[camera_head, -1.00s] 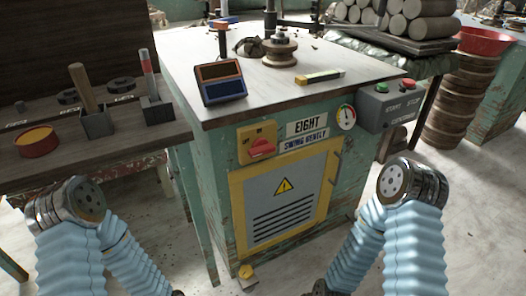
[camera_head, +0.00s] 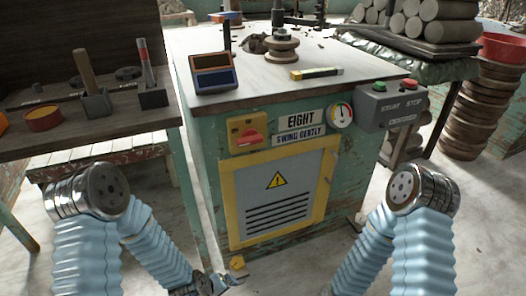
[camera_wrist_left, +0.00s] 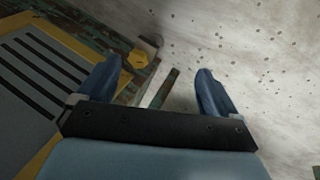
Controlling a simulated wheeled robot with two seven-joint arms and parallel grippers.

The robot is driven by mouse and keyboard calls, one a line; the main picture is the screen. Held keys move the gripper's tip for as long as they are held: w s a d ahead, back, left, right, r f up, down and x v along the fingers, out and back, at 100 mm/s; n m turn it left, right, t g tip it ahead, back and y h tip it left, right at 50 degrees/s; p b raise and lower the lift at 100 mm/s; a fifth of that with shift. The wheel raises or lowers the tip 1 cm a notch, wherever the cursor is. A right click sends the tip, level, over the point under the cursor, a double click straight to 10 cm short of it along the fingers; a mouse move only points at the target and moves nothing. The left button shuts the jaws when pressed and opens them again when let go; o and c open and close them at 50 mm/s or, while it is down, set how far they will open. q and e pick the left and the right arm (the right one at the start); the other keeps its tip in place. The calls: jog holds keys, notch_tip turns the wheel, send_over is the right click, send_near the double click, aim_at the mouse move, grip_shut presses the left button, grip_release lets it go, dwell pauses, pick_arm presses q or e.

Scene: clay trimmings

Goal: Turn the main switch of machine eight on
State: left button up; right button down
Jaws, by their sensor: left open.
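Machine eight (camera_head: 205,140) is a worn green cabinet with an "EIGHT" plate (camera_head: 301,119) on its front. Its main switch is a red rotary handle (camera_head: 250,138) on a yellow plate (camera_head: 236,126), left of the name plate. The handle looks slightly tilted; I cannot read its labels clearly. My left gripper (camera_head: 226,280) is low in front of the cabinet, well below the switch and touching nothing. In the left wrist view its two blue fingers (camera_wrist_left: 155,92) are apart and empty, over floor and the cabinet's lower edge. My right gripper is out of view; only its arm shows.
A grey start/stop box (camera_head: 390,106) and a gauge (camera_head: 341,115) are right of the switch. A yellow-framed vent panel (camera_head: 275,195) is below. A wooden bench (camera_head: 60,135) with tools stands left. Bare floor lies in front.

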pick_arm(q)
jog(key=shift+o, duration=0.3)
jog(key=w+d+r+n+t+y+b, duration=0.1)
jog(key=w+d+r+n+t+b, duration=0.1)
jog(key=w+r+n, duration=0.3)
jog(key=w+d+t, duration=0.1)
jog(key=w, duration=0.2)
jog(key=shift+w+d+t, duration=0.2)
jog(key=shift+w+t, duration=0.1)
jog(key=shift+t, duration=0.1)
jog(key=n+t+y+b, duration=0.8)
jog(key=n+t, duration=0.1)
jog(key=n, duration=2)
send_near(251, 142)
jog(key=shift+m+h, duration=0.3)
jog(key=p+x, duration=0.1)
jog(key=x, duration=0.8)
jog(key=shift+w+a+r, duration=0.1)
jog(key=shift+w+a, duration=0.05)
jog(key=shift+c, duration=0.5)
jog(key=c, duration=0.9)
